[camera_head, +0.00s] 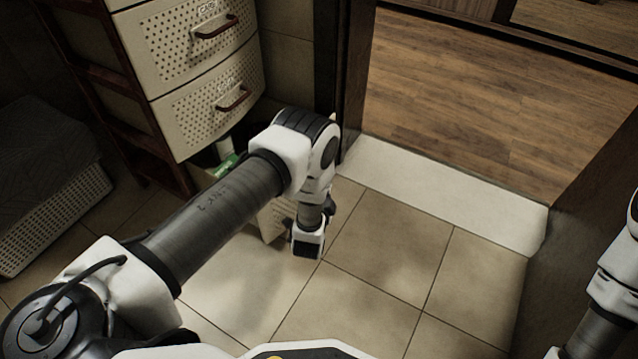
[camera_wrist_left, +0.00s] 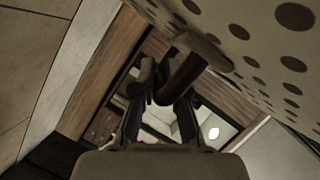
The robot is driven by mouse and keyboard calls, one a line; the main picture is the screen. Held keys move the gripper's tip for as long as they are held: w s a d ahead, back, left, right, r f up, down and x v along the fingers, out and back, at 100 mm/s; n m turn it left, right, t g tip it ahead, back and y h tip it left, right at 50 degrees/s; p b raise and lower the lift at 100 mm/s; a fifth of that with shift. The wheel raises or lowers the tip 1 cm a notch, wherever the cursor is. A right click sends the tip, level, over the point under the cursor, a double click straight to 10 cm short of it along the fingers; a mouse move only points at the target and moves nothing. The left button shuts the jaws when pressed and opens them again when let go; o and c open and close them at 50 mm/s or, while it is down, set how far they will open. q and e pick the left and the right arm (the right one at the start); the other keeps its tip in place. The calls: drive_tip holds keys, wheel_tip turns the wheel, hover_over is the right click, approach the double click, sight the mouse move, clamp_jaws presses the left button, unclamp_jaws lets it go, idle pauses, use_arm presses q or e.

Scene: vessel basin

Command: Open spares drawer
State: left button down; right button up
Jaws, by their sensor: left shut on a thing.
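The lowest drawer (camera_head: 272,222) of the cream unit stands out from the stack, and its front is mostly hidden behind my left arm. Its perforated front (camera_wrist_left: 262,45) fills the upper right of the left wrist view. A dark bar handle (camera_wrist_left: 184,78) runs between the fingers of my left gripper (camera_wrist_left: 163,92), which is shut on it. In the head view the left gripper (camera_head: 290,224) is low at the drawer front, its fingers largely hidden by the wrist. My right arm shows at the right edge; its gripper is out of view.
Two upper drawers (camera_head: 190,40) (camera_head: 212,105) with red-brown handles look closed. Green and white items (camera_head: 226,163) show in the gap below them. A woven basket (camera_head: 50,220) stands at left. Tiled floor (camera_head: 375,270) is clear before a pale threshold (camera_head: 440,195) and doorway.

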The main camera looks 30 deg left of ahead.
use_arm(q)
drive_tip(key=c, duration=1.2)
unclamp_jaws()
drive_tip(key=shift+s, duration=0.15)
drive_tip(key=v, duration=1.1)
drive_tip(key=shift+s, duration=0.35)
drive_tip(key=shift+d, duration=0.1)
